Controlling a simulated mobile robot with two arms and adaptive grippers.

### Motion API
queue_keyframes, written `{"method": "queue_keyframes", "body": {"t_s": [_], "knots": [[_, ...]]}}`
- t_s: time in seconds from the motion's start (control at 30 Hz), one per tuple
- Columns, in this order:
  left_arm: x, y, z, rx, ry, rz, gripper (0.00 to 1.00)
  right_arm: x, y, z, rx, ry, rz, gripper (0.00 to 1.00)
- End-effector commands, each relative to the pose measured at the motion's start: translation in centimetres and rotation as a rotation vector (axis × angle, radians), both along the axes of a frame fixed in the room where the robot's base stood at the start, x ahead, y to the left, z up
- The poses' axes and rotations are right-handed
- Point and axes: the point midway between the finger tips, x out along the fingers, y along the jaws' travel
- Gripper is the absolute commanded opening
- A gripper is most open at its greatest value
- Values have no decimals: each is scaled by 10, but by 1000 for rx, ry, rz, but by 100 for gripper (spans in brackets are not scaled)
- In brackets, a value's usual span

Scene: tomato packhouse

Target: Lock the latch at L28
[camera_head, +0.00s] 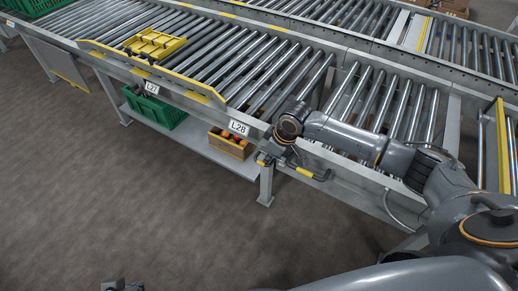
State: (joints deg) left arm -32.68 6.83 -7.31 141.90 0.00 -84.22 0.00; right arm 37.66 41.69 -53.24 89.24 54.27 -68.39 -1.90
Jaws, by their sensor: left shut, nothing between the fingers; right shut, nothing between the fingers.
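The L28 label (238,128) is a white plate on the front rail of the roller conveyor. Just right of it, a latch with a yellow and dark handle (305,172) sits low on the rail, its handle pointing to the right. My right gripper (279,155) is shut and empty, pointing down at the latch, close to it or touching; I cannot tell which. The wrist and gripper hide part of the latch, so its locked state is unclear. My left gripper (122,286) is at the bottom edge, partly cut off, shut and empty, far from the latch.
The conveyor carries a yellow slotted piece (155,45) above the L27 label (151,88). Below, a shelf (190,141) holds a green crate (158,112) and a wooden box (230,146) with orange-red produce. A leg (266,186) stands below the latch. The floor in front is clear.

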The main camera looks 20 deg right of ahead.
Motion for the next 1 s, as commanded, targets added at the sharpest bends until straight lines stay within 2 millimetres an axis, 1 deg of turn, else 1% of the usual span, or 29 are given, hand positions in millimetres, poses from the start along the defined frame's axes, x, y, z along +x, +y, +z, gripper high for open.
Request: {"method": "queue_keyframes", "body": {"t_s": [0.03, 0.1, 0.2, 0.57, 0.67, 0.77, 0.87, 1.0], "knots": [[-9, 3, 0, 8, 38, 3, 0, -3, -2, 1, -3, 6, -1, 0], [-18, 5, -2, 16, 80, 7, 0, -4, -3, 0, -3, 5, 0, 0], [-24, 7, -4, 22, 112, 9, 0, -5, -4, -1, -4, 7, 0, 0], [-25, 7, -4, 23, 116, 9, 0, -7, -5, -3, -8, 13, -2, 0], [-25, 7, -4, 23, 115, 9, 0, -8, -6, 1, -8, 13, -2, 0], [-25, 7, -4, 23, 115, 9, 0, -10, -9, 13, -7, 11, -3, 0], [-25, 7, -4, 23, 115, 9, 0, -14, -13, 32, -8, 6, -1, 0], [-25, 7, -4, 23, 115, 9, 0, -19, -16, 63, -4, 0, 0, 0]]}}
